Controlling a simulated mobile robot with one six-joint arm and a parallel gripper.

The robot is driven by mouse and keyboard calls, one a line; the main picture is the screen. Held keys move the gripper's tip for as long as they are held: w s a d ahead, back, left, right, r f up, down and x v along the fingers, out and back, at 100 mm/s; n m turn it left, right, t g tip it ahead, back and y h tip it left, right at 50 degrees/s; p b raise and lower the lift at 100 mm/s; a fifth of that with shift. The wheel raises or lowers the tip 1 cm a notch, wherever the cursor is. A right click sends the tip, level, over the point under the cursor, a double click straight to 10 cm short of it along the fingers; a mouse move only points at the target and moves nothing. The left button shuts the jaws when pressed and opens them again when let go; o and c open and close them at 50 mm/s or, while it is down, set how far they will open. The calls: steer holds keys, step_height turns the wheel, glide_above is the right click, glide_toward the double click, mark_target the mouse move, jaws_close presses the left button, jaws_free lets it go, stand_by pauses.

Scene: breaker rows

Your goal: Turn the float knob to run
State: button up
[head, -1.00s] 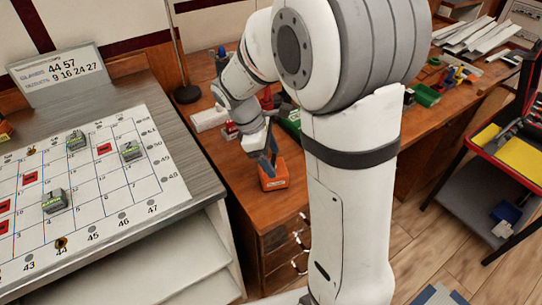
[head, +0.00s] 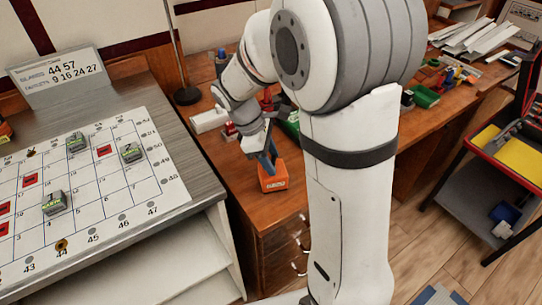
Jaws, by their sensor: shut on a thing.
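An orange box (head: 273,183) with a small dark label on its front stands near the front edge of the wooden bench, in the middle of the head view. My gripper (head: 268,160) reaches down to the top of this box from behind and above. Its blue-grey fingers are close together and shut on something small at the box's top. The float knob itself is hidden by the fingers, and I cannot read its setting.
A white block (head: 208,121) and small red and green items lie behind the gripper on the bench (head: 225,168). A grey table (head: 190,155) with a numbered board (head: 100,205) is at the left. A tool cart (head: 500,160) stands at the far right.

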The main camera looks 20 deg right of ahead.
steer(key=shift+r, duration=0.1)
steer(key=m+p, duration=0.1)
steer(key=m, duration=0.1)
steer(key=m+g+y+p, duration=0.1)
steer(key=m+p, duration=0.1)
steer(key=m, duration=0.1)
steer(key=shift+w+d+g+p, duration=0.1)
steer(key=shift+w+g+p, duration=0.05)
steer(key=shift+g+p, duration=0.15)
steer(key=m+p, duration=0.1)
steer(key=m, duration=0.1)
steer(key=m+y+p, duration=0.1)
steer(key=m, duration=0.1)
steer(key=shift+w+d+m+g+y, duration=0.1)
steer(key=shift+m+g+y, duration=0.2)
steer(key=shift+g, duration=0.1)
stand_by(0.6)
steer(key=o, duration=1)
steer(key=v, duration=0.7)
steer(key=shift+r, duration=0.25)
steer(key=shift+w, duration=0.15)
